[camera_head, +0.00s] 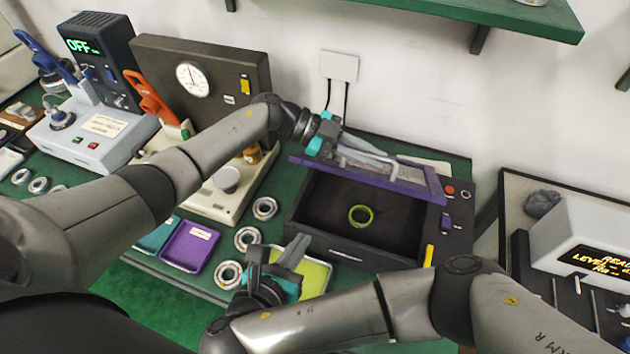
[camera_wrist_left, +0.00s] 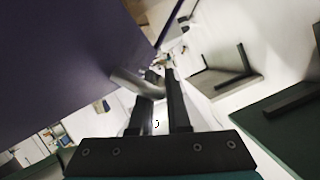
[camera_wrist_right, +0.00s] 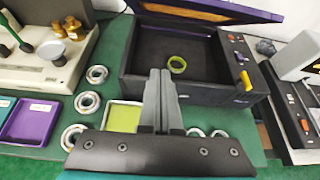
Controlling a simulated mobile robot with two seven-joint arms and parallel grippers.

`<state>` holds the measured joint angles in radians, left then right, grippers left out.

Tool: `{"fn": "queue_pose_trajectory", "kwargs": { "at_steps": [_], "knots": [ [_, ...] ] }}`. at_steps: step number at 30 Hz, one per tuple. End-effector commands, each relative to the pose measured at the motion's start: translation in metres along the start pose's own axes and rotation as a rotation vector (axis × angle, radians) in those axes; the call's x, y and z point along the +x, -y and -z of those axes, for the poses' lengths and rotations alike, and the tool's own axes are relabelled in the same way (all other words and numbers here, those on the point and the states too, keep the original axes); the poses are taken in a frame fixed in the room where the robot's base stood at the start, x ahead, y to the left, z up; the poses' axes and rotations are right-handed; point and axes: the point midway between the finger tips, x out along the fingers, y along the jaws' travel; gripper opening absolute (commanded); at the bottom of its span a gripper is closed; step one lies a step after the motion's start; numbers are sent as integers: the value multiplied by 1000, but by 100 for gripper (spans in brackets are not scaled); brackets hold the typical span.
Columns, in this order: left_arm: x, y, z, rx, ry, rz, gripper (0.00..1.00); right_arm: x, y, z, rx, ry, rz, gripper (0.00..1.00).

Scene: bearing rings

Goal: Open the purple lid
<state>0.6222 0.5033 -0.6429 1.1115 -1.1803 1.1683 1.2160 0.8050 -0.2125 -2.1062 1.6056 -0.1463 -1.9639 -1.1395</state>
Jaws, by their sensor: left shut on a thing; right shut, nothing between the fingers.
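The purple lid (camera_head: 415,190) is raised above the dark box (camera_head: 300,222), whose inside is open to view with a yellow-green ring (camera_head: 361,215) on its floor. My left gripper (camera_head: 372,153) is shut on the lid's grey handle (camera_wrist_left: 128,84). The lid's purple face (camera_wrist_left: 70,60) fills the upper left of the left wrist view. My right gripper (camera_head: 297,250) is shut and empty, in front of the box; its closed fingers (camera_wrist_right: 160,95) also show in the right wrist view.
Purple (camera_head: 190,247) and yellow-green (camera_head: 312,277) trays and several bearing rings (camera_head: 247,238) lie left and in front of the box. A gauge machine (camera_head: 205,75) stands behind left. A green shelf (camera_head: 500,12) hangs above. A display unit (camera_head: 590,250) stands at the right.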

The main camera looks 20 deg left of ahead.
Motion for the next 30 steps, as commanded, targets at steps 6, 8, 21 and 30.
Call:
{"fn": "queue_pose_trajectory", "kwargs": {
  "at_steps": [6,8,21,30],
  "knots": [
    [-1,0,0,-1,0,1,0,-7,-13,-28,47,95,-31,0],
    [-1,0,0,-1,0,1,0,-2,-14,-29,46,100,-31,0],
    [-1,0,0,0,1,1,0,80,-15,-36,46,96,-28,0],
    [-1,0,0,0,1,1,0,94,-15,-66,47,94,-31,0]
  ]
}}
